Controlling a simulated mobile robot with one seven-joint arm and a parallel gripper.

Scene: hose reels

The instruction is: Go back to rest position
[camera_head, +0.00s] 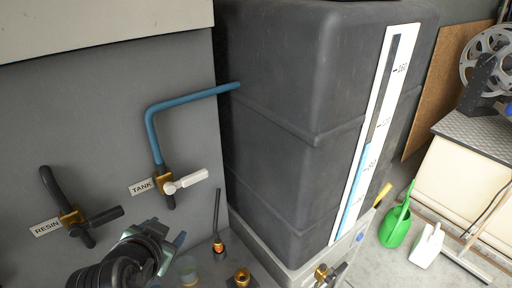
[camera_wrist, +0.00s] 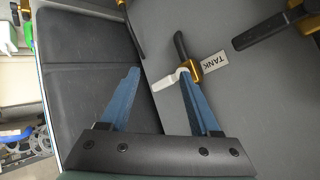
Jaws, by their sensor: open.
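My gripper (camera_head: 172,240) is in the lower left of the head view, below the TANK valve and apart from its handle. In the wrist view its two blue fingers (camera_wrist: 161,75) are spread with nothing held between them. The TANK valve has a brass body and a white handle (camera_head: 187,181) pointing right, across the vertical part of the blue pipe (camera_head: 152,130). In the wrist view the white handle (camera_wrist: 168,80) shows beyond the fingertips, partly covered by the right finger.
The RESIN valve (camera_head: 73,217) with a black handle is on the grey panel at left. A large dark tank (camera_head: 285,110) with a level gauge (camera_head: 372,140) stands in the middle. Brass fittings (camera_head: 242,277) sit low in front. A green watering can (camera_head: 397,225) is on the floor at right.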

